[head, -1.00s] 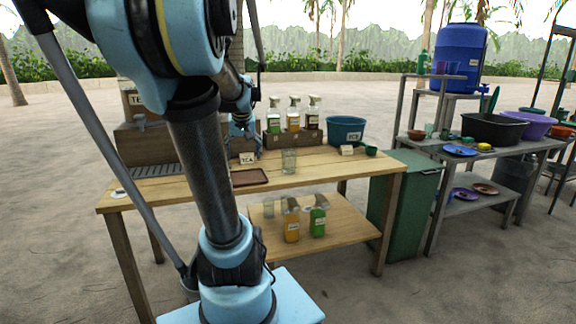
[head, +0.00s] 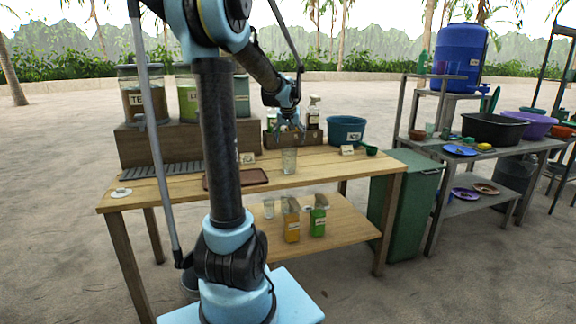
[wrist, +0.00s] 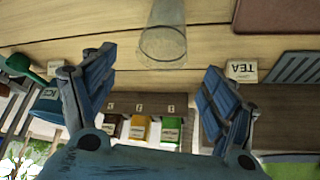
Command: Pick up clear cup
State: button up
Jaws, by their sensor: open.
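A clear cup (head: 289,161) stands upright on the wooden table (head: 330,163), to the right of the brown tray. In the wrist view the clear cup (wrist: 163,38) shows upside down at the top middle, beyond the fingertips and between their lines. My gripper (head: 288,130) is open and empty, above and slightly behind the cup in the head view. In the wrist view my gripper (wrist: 155,75) has its two blue fingers wide apart, not touching the cup. Another clear cup (head: 268,208) stands on the lower shelf.
A brown tray (head: 253,177) lies left of the cup, partly behind my arm. Bottles (head: 314,112) stand in a wooden box behind. A teal tub (head: 346,130) and green scoop (head: 370,150) are to the right. Large jars (head: 140,98) stand at the back left.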

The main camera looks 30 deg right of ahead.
aim_at(289, 156)
jog(key=shift+x, duration=6.2)
jog(key=shift+a, duration=0.15)
jog(key=shift+c, duration=0.6)
jog(key=c, duration=1.1)
